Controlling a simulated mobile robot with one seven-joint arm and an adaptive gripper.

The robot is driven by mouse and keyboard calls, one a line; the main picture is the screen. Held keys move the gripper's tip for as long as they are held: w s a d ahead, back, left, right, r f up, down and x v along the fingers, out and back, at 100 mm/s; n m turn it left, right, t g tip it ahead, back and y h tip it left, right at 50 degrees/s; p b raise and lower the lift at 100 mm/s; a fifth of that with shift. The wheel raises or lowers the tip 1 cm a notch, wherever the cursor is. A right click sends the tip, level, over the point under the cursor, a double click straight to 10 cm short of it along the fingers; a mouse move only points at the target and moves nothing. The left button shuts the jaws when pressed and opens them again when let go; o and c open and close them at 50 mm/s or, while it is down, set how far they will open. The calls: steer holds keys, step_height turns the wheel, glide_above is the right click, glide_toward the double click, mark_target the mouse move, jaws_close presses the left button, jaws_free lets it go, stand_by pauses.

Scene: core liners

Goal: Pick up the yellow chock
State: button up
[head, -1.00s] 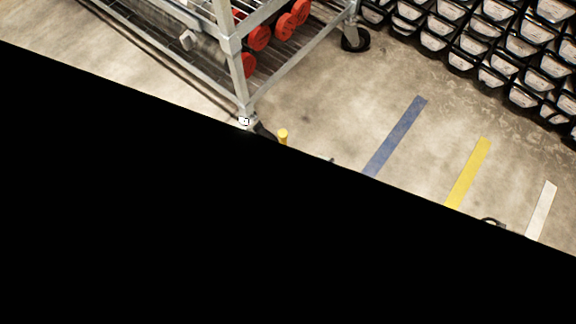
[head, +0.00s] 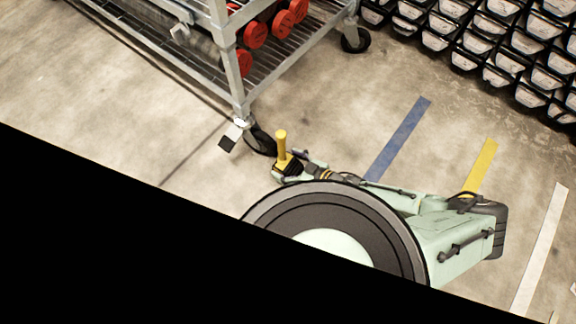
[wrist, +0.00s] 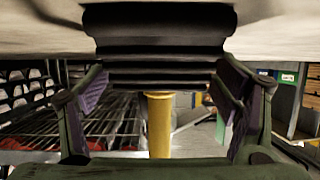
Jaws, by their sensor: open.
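The yellow chock (head: 281,143) has an upright yellow post on a black ribbed base, on the concrete floor beside the cart's near caster. My gripper (head: 289,166) is at its base, with dark finger parts on both sides. In the wrist view the black ribbed base fills the top middle and the yellow post (wrist: 159,125) hangs below it, so that view seems upside down. My open fingers (wrist: 160,88) with purple pads stand left and right of the base. I cannot tell whether either pad touches it.
A metal wire cart (head: 232,75) with red round ends on its shelf stands close behind the chock. Racks of black bins (head: 480,45) are at the right back. Blue (head: 400,138) and yellow (head: 483,160) stripes mark the open floor. Black covers the lower left of the head view.

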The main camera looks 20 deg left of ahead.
steer(key=shift+c, duration=0.4)
steer(key=shift+r, duration=0.1)
steer(key=c, duration=1.9)
